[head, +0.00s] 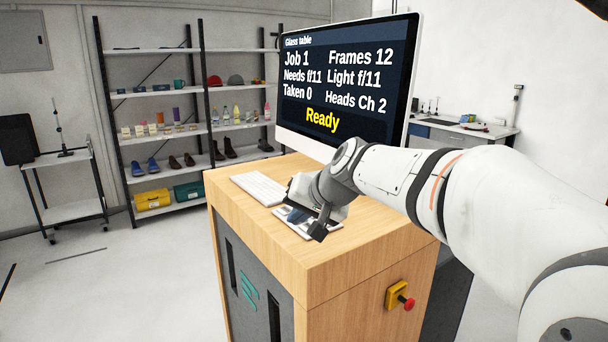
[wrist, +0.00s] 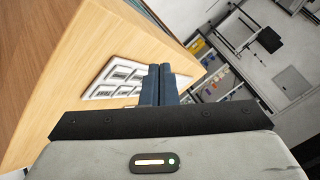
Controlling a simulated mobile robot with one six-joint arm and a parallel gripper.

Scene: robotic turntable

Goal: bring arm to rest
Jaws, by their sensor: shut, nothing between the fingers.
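My gripper (head: 318,232) hangs over the front part of the wooden desk top (head: 300,258) in the head view, with my white arm reaching in from the right. In the wrist view my gripper (wrist: 167,75) has its two dark fingers together, with nothing between them. Behind the fingers lies a white panel with several grey printed keys or pictures (wrist: 118,78) on the desk top. My gripper partly covers this panel (head: 294,214) in the head view. I cannot tell the exact gap between the fingers and the desk.
A white keyboard (head: 259,188) lies left of my gripper. A monitor (head: 350,82) reading "Ready" stands behind it. A red stop button (head: 407,302) sits on the desk's side. Shelves (head: 170,91) with shoes and bins stand behind. The floor at left (head: 110,290) is clear.

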